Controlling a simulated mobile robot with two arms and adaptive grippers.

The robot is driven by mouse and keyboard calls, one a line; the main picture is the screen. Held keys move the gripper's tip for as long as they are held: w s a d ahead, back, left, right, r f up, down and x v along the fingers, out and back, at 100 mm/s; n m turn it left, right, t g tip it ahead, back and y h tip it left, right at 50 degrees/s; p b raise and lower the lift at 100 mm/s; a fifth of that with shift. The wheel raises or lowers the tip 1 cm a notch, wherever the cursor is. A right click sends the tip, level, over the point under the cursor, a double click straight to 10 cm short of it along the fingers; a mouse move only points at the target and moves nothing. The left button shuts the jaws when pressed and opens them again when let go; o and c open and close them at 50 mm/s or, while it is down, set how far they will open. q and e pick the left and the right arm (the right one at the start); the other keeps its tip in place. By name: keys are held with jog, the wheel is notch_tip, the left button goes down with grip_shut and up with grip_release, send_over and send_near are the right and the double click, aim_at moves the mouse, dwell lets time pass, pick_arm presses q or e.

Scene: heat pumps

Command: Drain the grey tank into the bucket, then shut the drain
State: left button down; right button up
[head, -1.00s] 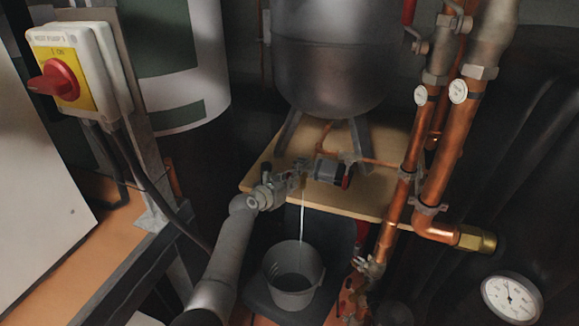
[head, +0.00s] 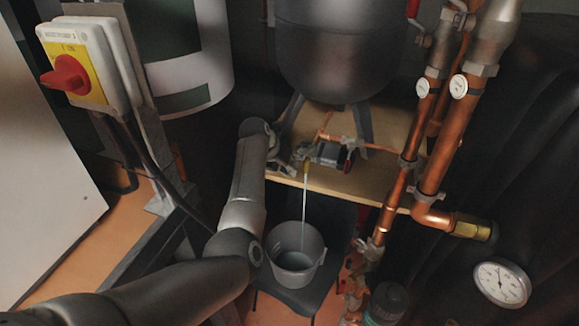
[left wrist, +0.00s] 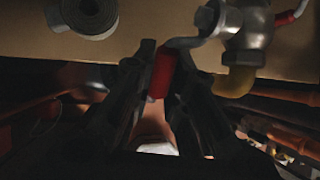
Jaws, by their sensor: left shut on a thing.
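The grey tank (head: 340,50) stands on legs above a wooden shelf. Beneath it, the drain valve (head: 306,166) lets a thin stream of water (head: 304,205) fall into the grey bucket (head: 281,236). Some water shows inside the bucket. In the left wrist view, the metal valve body (left wrist: 250,35) with its brass outlet (left wrist: 238,78) is at the upper right. Its lever ends in a red grip (left wrist: 161,75). My left gripper (head: 284,163) is at the valve's left in the head view, with its fingers closed around the red grip. My right gripper is out of view.
The bucket rests on a dark stand (head: 325,275) below the wooden shelf (head: 350,183). Copper pipes (head: 435,165) with gauges rise at right. A red-knobbed switch box (head: 85,65) is at left. My left arm crosses the lower left.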

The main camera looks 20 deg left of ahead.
pick_arm(q)
jog(key=shift+s+r+g, duration=0.1)
jog(key=shift+r+g, duration=0.45)
jog(key=shift+g, duration=0.35)
jog(key=shift+r+g+b, duration=0.15)
jog(key=shift+g+b, duration=0.35)
jog(key=b, duration=0.4)
jog(key=g+b, duration=0.1)
jog(key=b, duration=0.4)
jog(key=shift+d+r+g, duration=0.1)
jog(key=shift+r+g, duration=0.2)
jog(key=shift+s+r+b, duration=0.15)
jog(key=shift+r+b, duration=0.05)
jog(key=shift+b, duration=0.7)
jog(key=c, duration=1.4)
grip_release()
jog(key=shift+s, duration=0.15)
jog(key=shift+c, duration=0.2)
jog(key=shift+f, duration=0.1)
jog(key=v, duration=1.2)
jog(key=shift+w, duration=0.25)
